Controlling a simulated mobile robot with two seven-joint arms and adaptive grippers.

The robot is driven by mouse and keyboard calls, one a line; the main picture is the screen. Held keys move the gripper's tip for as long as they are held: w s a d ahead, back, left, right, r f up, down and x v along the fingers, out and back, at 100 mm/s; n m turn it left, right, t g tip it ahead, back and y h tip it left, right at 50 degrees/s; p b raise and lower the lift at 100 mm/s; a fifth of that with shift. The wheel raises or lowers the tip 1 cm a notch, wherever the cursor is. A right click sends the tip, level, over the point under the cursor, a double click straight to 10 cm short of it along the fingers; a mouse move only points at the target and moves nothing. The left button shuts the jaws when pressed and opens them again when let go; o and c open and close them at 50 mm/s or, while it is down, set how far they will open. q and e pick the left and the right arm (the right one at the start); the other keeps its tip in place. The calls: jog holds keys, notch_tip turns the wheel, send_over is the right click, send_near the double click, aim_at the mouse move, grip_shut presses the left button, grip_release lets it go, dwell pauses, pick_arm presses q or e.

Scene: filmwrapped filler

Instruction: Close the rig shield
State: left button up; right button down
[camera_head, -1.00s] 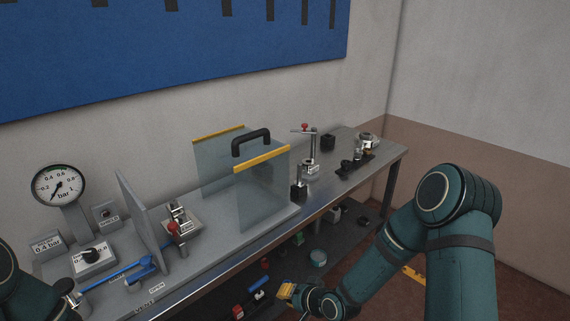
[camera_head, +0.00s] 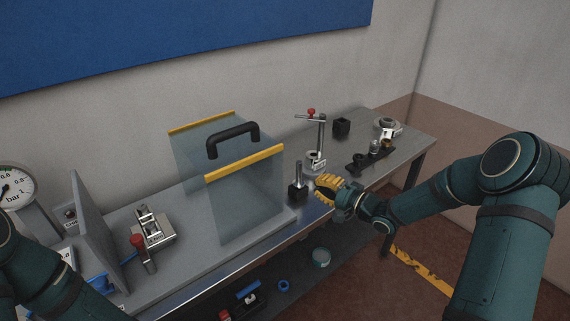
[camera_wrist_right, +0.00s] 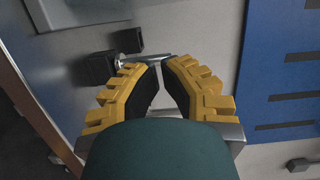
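The clear rig shield (camera_head: 246,203) has yellow top edges and a black arched handle (camera_head: 233,140). It stands upright on the grey rig base (camera_head: 185,255), to the right of the clamp fixture (camera_head: 152,229) with a red-knobbed lever. A gap lies between the shield and the grey upright panel (camera_head: 97,232) at the left. My right gripper (camera_head: 322,190), with yellow fingers, is at the bench's front edge, right of the shield and apart from it. In the right wrist view its fingers (camera_wrist_right: 161,62) are parted and empty. My left arm shows at lower left; its gripper is hidden.
A small black block with a metal post (camera_head: 298,190) stands between the shield and my right gripper. A stand with a red knob (camera_head: 316,140), a black cube (camera_head: 342,127) and a dark rack (camera_head: 370,157) are farther right. A pressure gauge (camera_head: 14,190) is at far left.

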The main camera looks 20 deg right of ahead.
pick_arm(q)
jog(key=shift+b+x, duration=0.85)
jog(key=shift+b, duration=0.05)
pick_arm(e)
jog(key=w+a, duration=0.7)
jog(key=a, duration=0.1)
jog(key=shift+w+a+r, duration=0.2)
jog(key=shift+a+r, duration=0.1)
jog(key=shift+r, duration=0.1)
pick_arm(q)
jog(key=shift+s+a, duration=0.1)
jog(key=shift+s, duration=0.05)
